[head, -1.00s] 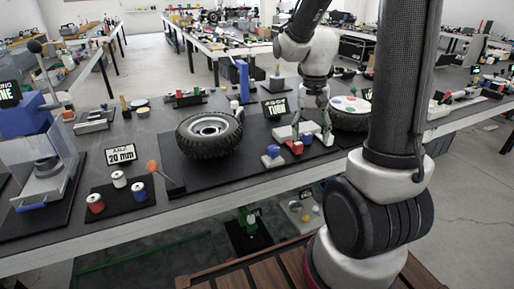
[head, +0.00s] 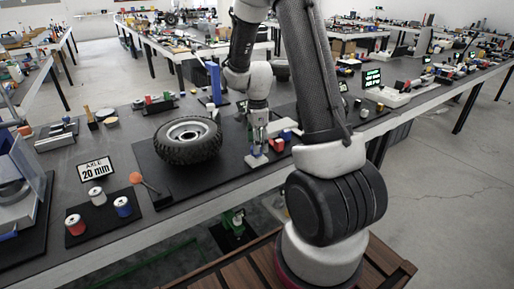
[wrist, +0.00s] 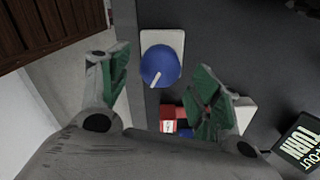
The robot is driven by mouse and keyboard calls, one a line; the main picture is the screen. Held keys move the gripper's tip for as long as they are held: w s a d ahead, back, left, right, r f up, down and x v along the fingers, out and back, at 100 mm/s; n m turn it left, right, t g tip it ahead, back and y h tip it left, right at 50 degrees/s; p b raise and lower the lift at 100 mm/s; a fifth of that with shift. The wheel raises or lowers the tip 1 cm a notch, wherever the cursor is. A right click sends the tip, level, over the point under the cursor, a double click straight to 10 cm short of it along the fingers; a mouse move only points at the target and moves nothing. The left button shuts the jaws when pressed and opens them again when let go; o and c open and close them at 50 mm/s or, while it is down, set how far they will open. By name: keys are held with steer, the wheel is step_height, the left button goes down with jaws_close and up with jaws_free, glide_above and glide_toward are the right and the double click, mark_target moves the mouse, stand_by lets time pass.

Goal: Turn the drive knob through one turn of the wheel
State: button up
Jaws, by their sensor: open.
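The drive knob (wrist: 160,66) is round and blue with a white pointer line, on a small white base (wrist: 165,37). The pointer runs toward the lower left in the wrist view. My gripper (wrist: 163,68) is open, with one green-padded finger on each side of the knob and visible gaps to it. In the head view my gripper (head: 258,148) points down over the knob, which it partly hides; the white base (head: 256,161) shows below. The wheel, a black tyre (head: 165,150) with a silver rim, lies flat to the left of my gripper.
Red and blue blocks (wrist: 168,118) sit close by the knob, near the right finger. A black sign with green letters (wrist: 301,146) stands further right. The table edge is close to the knob.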

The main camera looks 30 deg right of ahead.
steer(key=shift+f, duration=1.2)
steer(key=shift+c, duration=0.4)
steer(key=c, duration=1)
steer(key=shift+o, duration=0.2)
